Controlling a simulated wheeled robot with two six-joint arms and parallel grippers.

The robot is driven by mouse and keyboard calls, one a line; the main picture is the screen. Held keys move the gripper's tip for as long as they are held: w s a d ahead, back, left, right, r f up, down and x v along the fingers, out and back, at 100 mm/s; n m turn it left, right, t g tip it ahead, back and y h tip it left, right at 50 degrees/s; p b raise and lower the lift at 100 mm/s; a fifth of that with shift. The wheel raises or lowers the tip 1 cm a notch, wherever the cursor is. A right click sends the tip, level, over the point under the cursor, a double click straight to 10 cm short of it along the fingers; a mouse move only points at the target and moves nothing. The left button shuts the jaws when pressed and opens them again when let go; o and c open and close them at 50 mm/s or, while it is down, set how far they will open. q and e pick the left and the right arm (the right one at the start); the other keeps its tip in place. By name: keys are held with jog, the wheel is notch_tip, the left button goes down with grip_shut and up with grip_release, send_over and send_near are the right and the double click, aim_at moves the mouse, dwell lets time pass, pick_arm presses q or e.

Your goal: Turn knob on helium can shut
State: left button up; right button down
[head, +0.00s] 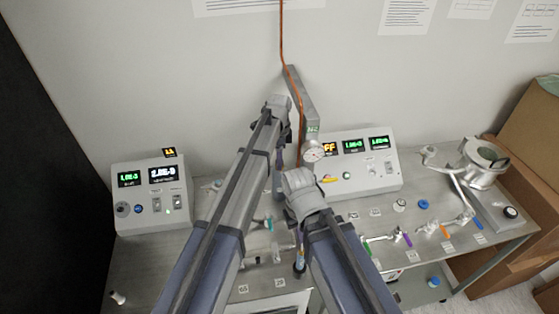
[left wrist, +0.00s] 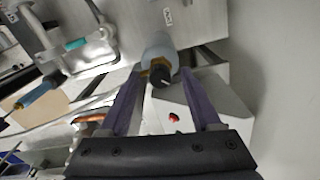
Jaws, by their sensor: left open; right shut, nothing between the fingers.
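In the left wrist view, a small black knob (left wrist: 160,75) with a white mark sits on the end of a pale grey cylinder (left wrist: 158,50). My left gripper (left wrist: 162,72) is open, its two purple fingers on either side of the knob; I cannot tell whether they touch it. In the head view my left gripper (head: 281,155) is low beside the grey post with the N2 label (head: 313,129), and the arm hides the knob. My right gripper (head: 302,188) is lower, in front of the post; its fingers are mostly hidden behind its wrist. A helium label is not readable.
Control boxes stand left (head: 152,194) and right (head: 366,168) on the metal bench (head: 430,205). Several coloured valve handles lie around the front. An orange cable (head: 282,40) hangs down to the post.

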pick_arm(q)
grip_shut()
dwell(0.4)
jog(key=shift+n, duration=0.3)
jog(key=n, duration=0.8)
jog(key=shift+n, duration=0.3)
jog(key=n, duration=0.8)
jog(key=shift+n, duration=0.5)
